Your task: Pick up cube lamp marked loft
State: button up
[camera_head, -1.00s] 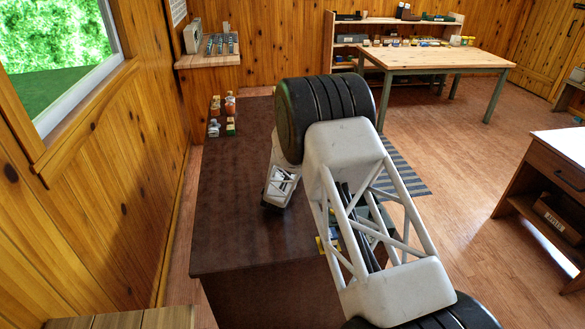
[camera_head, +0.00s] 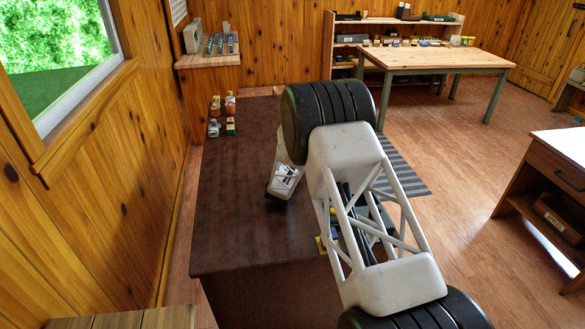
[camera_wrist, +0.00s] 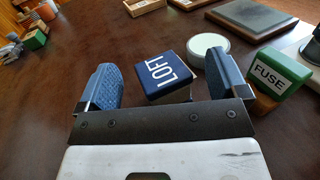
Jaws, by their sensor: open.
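The cube lamp marked LOFT (camera_wrist: 168,72) shows in the wrist view, with a dark blue top and white lettering. It stands on the dark brown table, ahead of and between the two fingers. My gripper (camera_wrist: 163,85) is open and empty, with one blue-padded finger on each side of the lamp. In the head view my arm hides the lamp and most of the gripper.
A green block marked FUSE (camera_wrist: 270,75) stands close to the right finger. A round pale-topped item (camera_wrist: 208,48) is just behind the lamp. A dark flat board (camera_wrist: 255,17) lies farther back. Small items (camera_head: 222,115) stand at the table's (camera_head: 235,210) far left, and its left part is clear.

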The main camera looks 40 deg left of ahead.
jog(key=shift+w+a, duration=0.2)
jog(key=shift+w, duration=0.5)
jog(key=shift+c, duration=0.4)
jog(key=c, duration=0.9)
